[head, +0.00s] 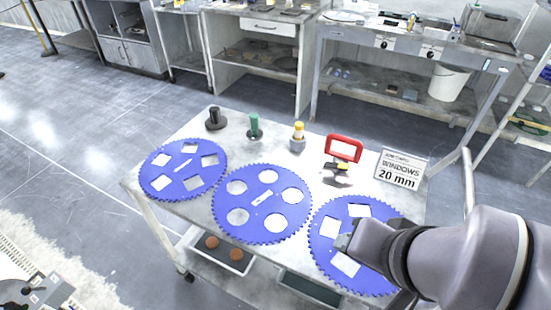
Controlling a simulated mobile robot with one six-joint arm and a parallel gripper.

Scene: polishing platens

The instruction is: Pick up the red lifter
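The red lifter (345,142) stands at the back right of the table (285,135), with its red loop handle upright. A yellow and black part shows below the handle, and a dark base or shadow lies under that. My gripper (342,241) is above the right blue toothed disc (327,268), in front of the lifter and apart from it. Only a small grey part of its end shows, so I cannot tell whether the fingers are open or shut. Nothing visible is held.
Two more blue discs (262,224) (160,188) lie to the left. A black-handled tool (213,117), a green one (254,125) and a yellow-topped one (298,131) stand along the back. A "WINDOWS 20 mm" sign (400,168) stands right of the lifter.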

